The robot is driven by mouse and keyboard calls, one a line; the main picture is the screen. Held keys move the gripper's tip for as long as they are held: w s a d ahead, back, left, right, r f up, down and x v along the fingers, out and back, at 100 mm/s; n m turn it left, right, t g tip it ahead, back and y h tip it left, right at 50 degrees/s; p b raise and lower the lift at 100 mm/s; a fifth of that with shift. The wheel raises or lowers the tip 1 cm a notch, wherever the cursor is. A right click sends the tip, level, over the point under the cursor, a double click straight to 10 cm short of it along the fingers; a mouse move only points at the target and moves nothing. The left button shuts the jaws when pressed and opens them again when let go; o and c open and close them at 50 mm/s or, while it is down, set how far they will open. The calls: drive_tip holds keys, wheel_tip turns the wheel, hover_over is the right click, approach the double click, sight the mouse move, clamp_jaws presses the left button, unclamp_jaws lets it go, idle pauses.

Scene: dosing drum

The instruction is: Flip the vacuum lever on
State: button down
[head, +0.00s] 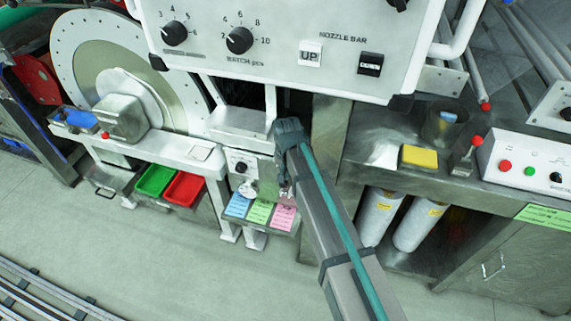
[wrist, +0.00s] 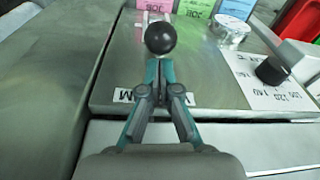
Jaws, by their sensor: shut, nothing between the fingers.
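In the wrist view a lever with a round black ball knob (wrist: 160,38) stands straight ahead of my gripper (wrist: 161,72). The fingers are together, with nothing between them, and their tips appear just below the knob. I cannot tell whether they touch it. In the head view my gripper (head: 283,180) points down beside the small control box under the big panel. There my arm and gripper hide the lever.
A black dial (wrist: 270,70) on a white plate sits right of the lever. Blue, green and pink cards (head: 260,212) lie on the shelf below. Red (head: 184,187) and green (head: 155,180) bins stand at left. The white control panel (head: 290,60) overhangs the gripper.

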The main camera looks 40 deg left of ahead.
drive_tip(key=shift+w+a+f, duration=0.1)
drive_tip(key=shift+a+f, duration=0.05)
drive_tip(key=shift+f, duration=0.9)
